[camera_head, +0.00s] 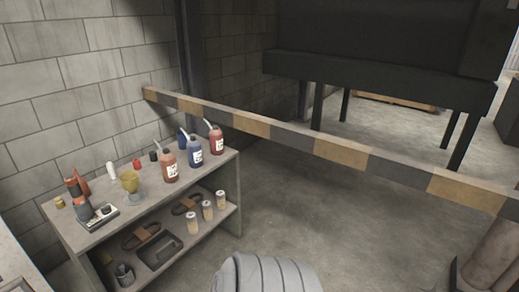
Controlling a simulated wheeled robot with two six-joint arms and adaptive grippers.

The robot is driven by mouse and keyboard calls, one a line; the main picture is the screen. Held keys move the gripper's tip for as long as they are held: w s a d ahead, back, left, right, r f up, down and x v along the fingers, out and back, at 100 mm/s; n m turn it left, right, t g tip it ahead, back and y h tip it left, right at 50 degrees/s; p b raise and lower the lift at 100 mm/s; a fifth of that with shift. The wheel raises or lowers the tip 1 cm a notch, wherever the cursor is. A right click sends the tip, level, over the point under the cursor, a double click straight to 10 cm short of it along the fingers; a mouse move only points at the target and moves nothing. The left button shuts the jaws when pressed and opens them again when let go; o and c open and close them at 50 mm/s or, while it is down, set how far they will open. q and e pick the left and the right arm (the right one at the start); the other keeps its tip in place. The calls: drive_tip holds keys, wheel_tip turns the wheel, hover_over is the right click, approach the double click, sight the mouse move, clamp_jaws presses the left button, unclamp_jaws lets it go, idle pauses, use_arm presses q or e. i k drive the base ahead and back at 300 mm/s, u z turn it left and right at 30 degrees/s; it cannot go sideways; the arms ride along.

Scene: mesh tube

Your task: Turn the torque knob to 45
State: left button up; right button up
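I see no torque knob that I can identify in the head view, and no marking that reads 45. A small grey device (97,218) sits at the left front of the shelf's top, but its details are too small to read. Neither of my grippers shows in this view.
A grey two-level shelf (128,240) stands by the block wall at left. Its top holds a red bottle (169,168), a blue bottle (195,155) and a yellow goblet (130,181). A striped barrier beam (340,152) crosses the view. Concrete floor (300,215) lies bare before it.

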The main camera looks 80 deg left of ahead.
sight(106, 210)
drive_tip(key=u, duration=4.2)
